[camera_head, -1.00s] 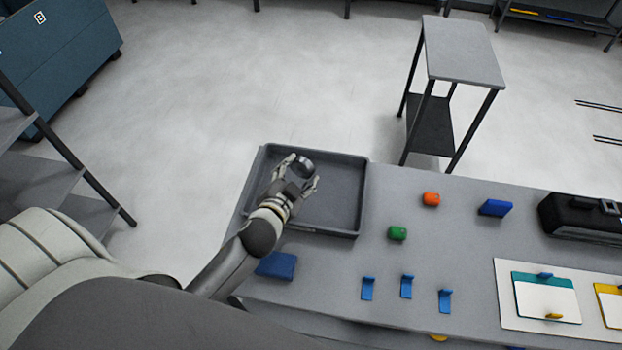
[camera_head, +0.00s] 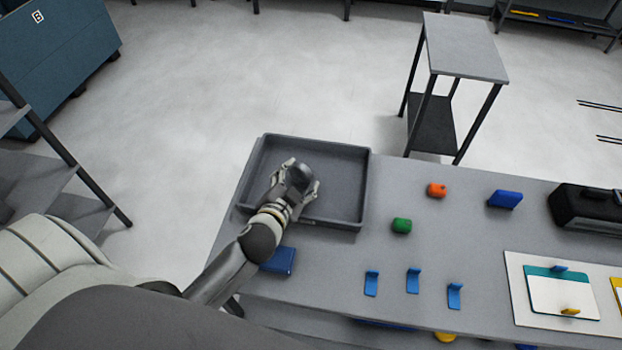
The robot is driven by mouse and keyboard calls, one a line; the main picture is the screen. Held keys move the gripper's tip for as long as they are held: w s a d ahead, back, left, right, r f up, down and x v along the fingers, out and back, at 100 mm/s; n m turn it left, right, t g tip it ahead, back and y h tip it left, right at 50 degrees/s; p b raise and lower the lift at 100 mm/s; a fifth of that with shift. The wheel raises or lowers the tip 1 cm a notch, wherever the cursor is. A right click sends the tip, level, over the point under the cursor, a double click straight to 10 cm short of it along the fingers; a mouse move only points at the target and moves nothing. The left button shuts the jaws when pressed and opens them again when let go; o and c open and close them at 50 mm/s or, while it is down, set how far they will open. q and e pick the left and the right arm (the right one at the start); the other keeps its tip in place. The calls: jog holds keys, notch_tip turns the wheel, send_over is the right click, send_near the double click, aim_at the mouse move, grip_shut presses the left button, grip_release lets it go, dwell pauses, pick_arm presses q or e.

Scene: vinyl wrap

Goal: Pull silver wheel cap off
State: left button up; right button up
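My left gripper (camera_head: 302,174) is over the tray near its left side. Its two pale fingers are spread around a small dark, round piece, which looks like the wheel cap (camera_head: 300,177). The cap sits between the fingertips and appears held above the tray floor. It looks dark rather than silver here, and its lower part is hidden by the gripper. The grey tray (camera_head: 345,183) is otherwise empty. No wheel is visible in this view. My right gripper is not in view.
The tray stands at the table's (camera_head: 355,255) back left. A blue block (camera_head: 279,260) lies by my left forearm. Green (camera_head: 401,226) and orange (camera_head: 437,190) pieces, a blue block (camera_head: 505,199) and small blue squeegee-like pieces (camera_head: 413,281) lie to the right. A side stand (camera_head: 465,47) is behind.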

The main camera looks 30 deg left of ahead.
pick_arm(q)
jog(key=shift+o, duration=1.6)
jog(key=shift+r, duration=0.2)
notch_tip(320, 180, up, 10)
jog(key=shift+f, duration=0.15)
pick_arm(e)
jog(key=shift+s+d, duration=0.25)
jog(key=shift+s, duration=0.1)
pick_arm(q)
jog(key=shift+f, duration=0.1)
